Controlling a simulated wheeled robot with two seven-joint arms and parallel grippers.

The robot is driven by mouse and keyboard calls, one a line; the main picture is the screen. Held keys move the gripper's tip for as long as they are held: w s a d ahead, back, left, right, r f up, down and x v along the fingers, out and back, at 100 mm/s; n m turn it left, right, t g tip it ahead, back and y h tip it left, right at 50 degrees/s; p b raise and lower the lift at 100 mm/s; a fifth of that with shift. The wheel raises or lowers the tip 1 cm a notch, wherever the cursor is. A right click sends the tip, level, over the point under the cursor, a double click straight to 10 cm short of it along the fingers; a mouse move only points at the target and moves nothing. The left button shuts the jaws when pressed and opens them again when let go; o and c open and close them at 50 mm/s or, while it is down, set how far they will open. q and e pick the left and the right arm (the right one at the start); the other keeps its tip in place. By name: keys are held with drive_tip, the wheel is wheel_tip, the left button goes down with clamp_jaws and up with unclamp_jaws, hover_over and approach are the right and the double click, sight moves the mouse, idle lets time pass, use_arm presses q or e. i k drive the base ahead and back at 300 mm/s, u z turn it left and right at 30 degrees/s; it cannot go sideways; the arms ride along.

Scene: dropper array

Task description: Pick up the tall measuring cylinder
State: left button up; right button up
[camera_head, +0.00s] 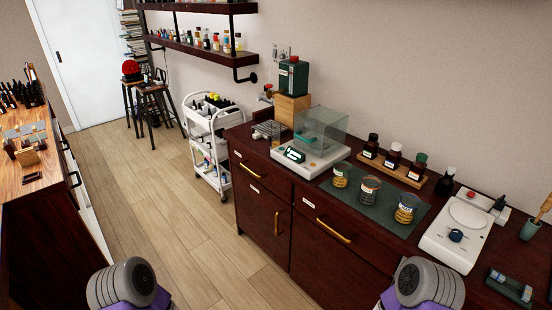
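I cannot make out a tall measuring cylinder in the head view. Three short round glass vessels with banded sides stand on a dark green mat (327,187) on the counter: a left one (340,176), a middle one (370,189) and a right one (406,208). Only grey and purple links of my two arms show at the bottom edge, one at the left and one at the right. Neither gripper is in view.
The dark wood counter (262,203) bears a glass-boxed balance (310,155), a bottle rack (392,169), a white flat scale (456,231) and a green container (293,76). A white cart (214,140) stands beyond. The wooden floor (170,215) between the counters is clear.

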sight(276, 136)
drive_tip(key=u, duration=1.3)
drive_tip(key=i, duration=1.55)
drive_tip(key=z, duration=0.4)
